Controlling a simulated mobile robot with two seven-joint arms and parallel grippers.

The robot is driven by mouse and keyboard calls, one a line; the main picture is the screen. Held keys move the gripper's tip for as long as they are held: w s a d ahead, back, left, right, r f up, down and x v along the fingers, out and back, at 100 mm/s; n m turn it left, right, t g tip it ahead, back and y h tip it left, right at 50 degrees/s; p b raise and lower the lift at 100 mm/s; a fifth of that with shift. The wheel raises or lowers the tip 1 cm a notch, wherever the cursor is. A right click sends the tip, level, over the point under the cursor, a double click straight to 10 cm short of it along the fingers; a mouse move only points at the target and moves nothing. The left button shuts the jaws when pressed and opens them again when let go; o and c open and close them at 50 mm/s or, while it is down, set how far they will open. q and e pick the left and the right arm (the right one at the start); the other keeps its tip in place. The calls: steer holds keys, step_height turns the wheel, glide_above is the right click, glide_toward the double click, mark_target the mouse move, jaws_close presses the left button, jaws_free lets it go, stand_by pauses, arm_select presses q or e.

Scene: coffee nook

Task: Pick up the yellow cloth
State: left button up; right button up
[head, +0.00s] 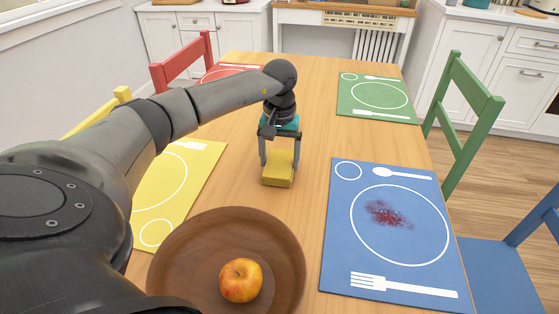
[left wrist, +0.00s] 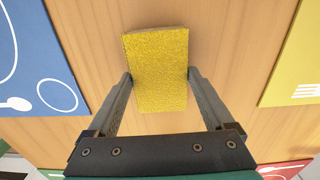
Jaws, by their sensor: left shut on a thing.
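The yellow cloth (head: 278,170) is a folded, thick block at the middle of the wooden table. My left gripper (head: 278,163) reaches down over it and is shut on it, one finger on each side. In the left wrist view the cloth (left wrist: 157,70) sits between the two fingers of the gripper (left wrist: 160,77), with its textured top facing the camera. I cannot tell whether the cloth still touches the table. My right gripper is not in view.
A wooden bowl (head: 180,240) with an apple (head: 241,280) stands at the front. A blue placemat (head: 340,230) with a dark red stain (head: 386,213) lies at the right. Yellow (head: 205,160), green (head: 390,100) and red (head: 215,74) placemats lie around. Bare table surrounds the cloth.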

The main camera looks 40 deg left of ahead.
arm_select(q)
step_height(320, 180, up, 11)
steer(key=p, duration=0.3)
step_height(320, 180, up, 7)
steer(key=p, duration=0.2)
glide_above(280, 162)
steer(key=shift+s+r+p, duration=0.1)
steer(key=shift+r+p, duration=0.2)
steer(key=shift+r, duration=0.55)
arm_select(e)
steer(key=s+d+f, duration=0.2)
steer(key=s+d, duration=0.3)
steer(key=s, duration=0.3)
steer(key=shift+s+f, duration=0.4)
